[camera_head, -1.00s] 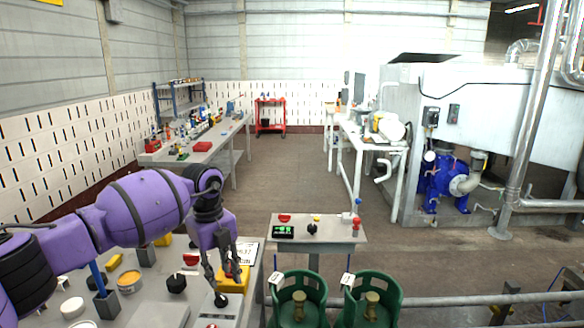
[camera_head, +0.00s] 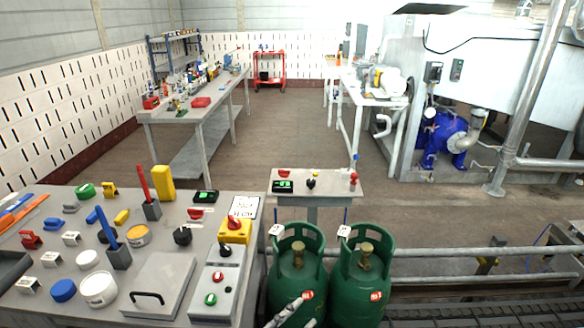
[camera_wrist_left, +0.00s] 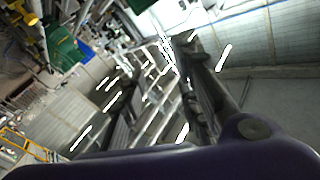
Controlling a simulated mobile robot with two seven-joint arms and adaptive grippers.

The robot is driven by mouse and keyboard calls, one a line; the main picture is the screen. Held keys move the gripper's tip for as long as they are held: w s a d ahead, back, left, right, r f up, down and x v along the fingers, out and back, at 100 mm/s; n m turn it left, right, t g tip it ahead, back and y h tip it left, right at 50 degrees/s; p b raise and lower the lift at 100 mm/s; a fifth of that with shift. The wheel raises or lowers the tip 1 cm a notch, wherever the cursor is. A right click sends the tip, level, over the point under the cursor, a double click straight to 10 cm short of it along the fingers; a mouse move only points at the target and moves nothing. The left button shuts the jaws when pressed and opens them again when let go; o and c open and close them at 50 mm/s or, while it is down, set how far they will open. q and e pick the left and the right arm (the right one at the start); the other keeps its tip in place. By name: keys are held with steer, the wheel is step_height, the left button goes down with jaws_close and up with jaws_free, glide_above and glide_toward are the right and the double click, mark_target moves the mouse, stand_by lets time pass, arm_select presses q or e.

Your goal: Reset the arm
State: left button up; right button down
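My left gripper (camera_head: 303,308) shows only as grey fingertips at the bottom edge of the head view, in front of the left green gas cylinder (camera_head: 296,262). The fingers look apart, with nothing seen between them. In the left wrist view a dark finger (camera_wrist_left: 205,85) reaches up from the purple wrist housing, and the background is tilted. The rest of my left arm is outside the head view. My right gripper is not in view.
A second green cylinder (camera_head: 361,268) stands beside the first. The left control table (camera_head: 185,215) holds a yellow button box (camera_head: 234,236), a panel (camera_head: 212,292), and tools. A small table (camera_head: 335,188) stands behind the cylinders. A metal rail (camera_head: 450,252) runs right.

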arm_select(q)
steer(key=s+a+f+n+t+y, duration=0.1)
steer(key=s+a+f+n+y, duration=0.4)
steer(key=a+f+n+y, duration=0.3)
steer(key=s+a+f+n+g+y, duration=0.1)
steer(key=s+a+f+g, duration=0.1)
steer(key=s, duration=0.5)
steer(key=s+a+f+n+g+y, duration=0.2)
steer(key=s+a+f, duration=0.2)
steer(key=s+a, duration=0.2)
steer(key=s+a+f+n+g+y+p, duration=0.1)
steer(key=s+a+f, duration=0.3)
steer(key=s, duration=0.3)
steer(key=shift+s+a+g+y, duration=0.3)
steer(key=shift+a+g, duration=0.05)
steer(key=shift+g, duration=0.05)
